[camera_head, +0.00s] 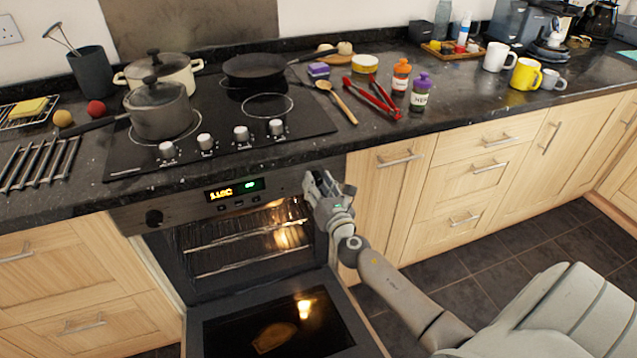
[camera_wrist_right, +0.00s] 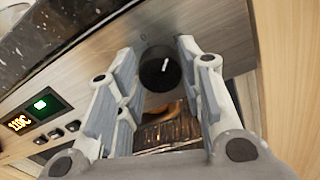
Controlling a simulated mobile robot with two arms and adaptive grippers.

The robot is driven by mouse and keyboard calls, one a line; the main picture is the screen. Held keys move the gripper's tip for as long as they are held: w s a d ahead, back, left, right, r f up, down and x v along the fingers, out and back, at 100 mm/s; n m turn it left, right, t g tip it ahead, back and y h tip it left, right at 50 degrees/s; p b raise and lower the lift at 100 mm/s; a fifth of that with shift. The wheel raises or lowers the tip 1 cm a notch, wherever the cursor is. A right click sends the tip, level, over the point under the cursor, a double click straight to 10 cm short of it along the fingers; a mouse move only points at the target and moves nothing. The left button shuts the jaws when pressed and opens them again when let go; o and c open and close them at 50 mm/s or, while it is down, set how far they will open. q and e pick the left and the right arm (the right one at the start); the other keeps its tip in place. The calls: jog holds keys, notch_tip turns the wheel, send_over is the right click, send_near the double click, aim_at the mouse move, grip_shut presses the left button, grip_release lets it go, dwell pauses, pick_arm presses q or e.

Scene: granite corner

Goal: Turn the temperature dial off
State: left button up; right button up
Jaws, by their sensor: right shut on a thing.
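The temperature dial (camera_wrist_right: 157,70) is a round black knob with a white mark on the oven's front panel, seen in the right wrist view. In the head view it is hidden behind my right gripper (camera_head: 322,188), at the panel's right end. In the wrist view the two fingers of my right gripper (camera_wrist_right: 160,56) stand on either side of the dial, closed on it. The oven display (camera_head: 235,189) is lit with orange digits and a green figure. My left gripper is not in view.
The oven door (camera_head: 275,325) hangs open below the panel, and the lit cavity holds racks. The hob (camera_head: 215,115) above carries pots and a pan. The countertop edge overhangs the panel.

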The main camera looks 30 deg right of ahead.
jog(key=n+p, duration=0.1)
jog(key=n, duration=0.3)
jog(key=shift+n+p, duration=0.4)
jog(key=shift+a+n+p, duration=0.1)
jog(key=shift+n+p, duration=0.85)
jog(key=shift+n, duration=1.25)
jog(key=shift+f, duration=0.1)
jog(key=o, duration=1)
jog(key=shift+o, duration=0.2)
jog(key=v, duration=1.2)
